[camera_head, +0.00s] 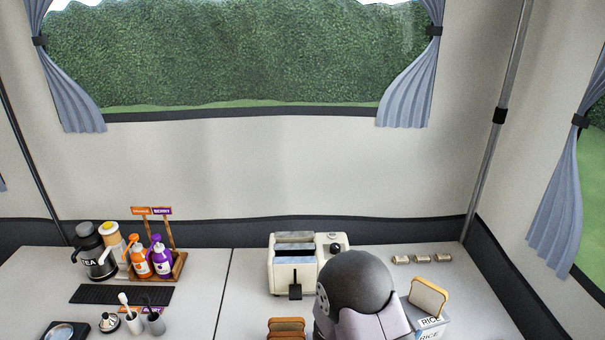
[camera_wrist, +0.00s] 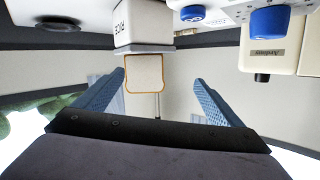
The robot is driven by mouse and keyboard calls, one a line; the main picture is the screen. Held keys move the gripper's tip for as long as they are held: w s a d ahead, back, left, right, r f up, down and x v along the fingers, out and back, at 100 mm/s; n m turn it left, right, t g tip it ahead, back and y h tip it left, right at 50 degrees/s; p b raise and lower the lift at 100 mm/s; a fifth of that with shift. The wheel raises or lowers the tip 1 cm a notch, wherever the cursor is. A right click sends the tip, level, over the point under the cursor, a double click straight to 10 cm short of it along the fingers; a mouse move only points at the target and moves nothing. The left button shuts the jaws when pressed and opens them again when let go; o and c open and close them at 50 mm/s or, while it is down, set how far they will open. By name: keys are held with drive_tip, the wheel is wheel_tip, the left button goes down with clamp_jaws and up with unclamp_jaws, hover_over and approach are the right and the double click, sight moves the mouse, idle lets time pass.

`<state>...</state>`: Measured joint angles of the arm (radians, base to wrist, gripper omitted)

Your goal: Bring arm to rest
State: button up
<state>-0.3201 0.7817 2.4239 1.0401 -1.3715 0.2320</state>
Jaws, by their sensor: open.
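My gripper (camera_wrist: 160,78) shows in the wrist view as two blue fingers spread wide apart, with nothing clamped between them. In that view a slice of bread (camera_wrist: 145,73) with a brown crust appears between the fingers, beside the white rice box (camera_wrist: 143,22). In the head view my arm rises at the bottom centre and hides the gripper. There the bread slice (camera_head: 428,298) stands tilted at the rice box (camera_head: 430,324), just right of my arm. I cannot tell whether a finger touches the bread.
A cream toaster (camera_head: 284,276) stands behind my arm; its side shows in the wrist view (camera_wrist: 283,60). More bread (camera_head: 286,325) lies left of my arm. Small packets (camera_head: 422,259) lie at the back right. Bottles (camera_head: 161,262), a tea jug (camera_head: 95,262) and cups stand left.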

drive_tip(key=w+a+y, duration=0.2)
drive_tip(key=a+y, duration=0.1)
drive_tip(key=w+a+g+y, duration=0.1)
drive_tip(key=a+y, duration=0.1)
drive_tip(key=shift+w+f, duration=0.25)
drive_tip(key=shift+w, duration=0.1)
drive_tip(key=a+n+y, duration=0.1)
drive_tip(key=s+a+n+g+y, duration=0.1)
drive_tip(key=a+y, duration=0.1)
drive_tip(key=shift+a, duration=0.2)
drive_tip(key=s+a+n+g+y, duration=0.2)
drive_tip(key=s, duration=0.1)
drive_tip(key=shift+s+a+r, duration=0.1)
drive_tip(key=shift+a+r, duration=0.05)
drive_tip(key=shift+a, duration=0.2)
drive_tip(key=s+d+r+n+g, duration=0.1)
drive_tip(key=s+n+g, duration=0.2)
drive_tip(key=s, duration=0.6)
drive_tip(key=s+d+r+n+g+p, duration=0.1)
drive_tip(key=s+r+n+g, duration=0.1)
drive_tip(key=s, duration=0.8)
drive_tip(key=shift+s+d+r+n+g, duration=0.3)
drive_tip(key=shift+n+g, duration=0.4)
drive_tip(key=shift+g, duration=0.5)
drive_tip(key=shift+f, duration=0.1)
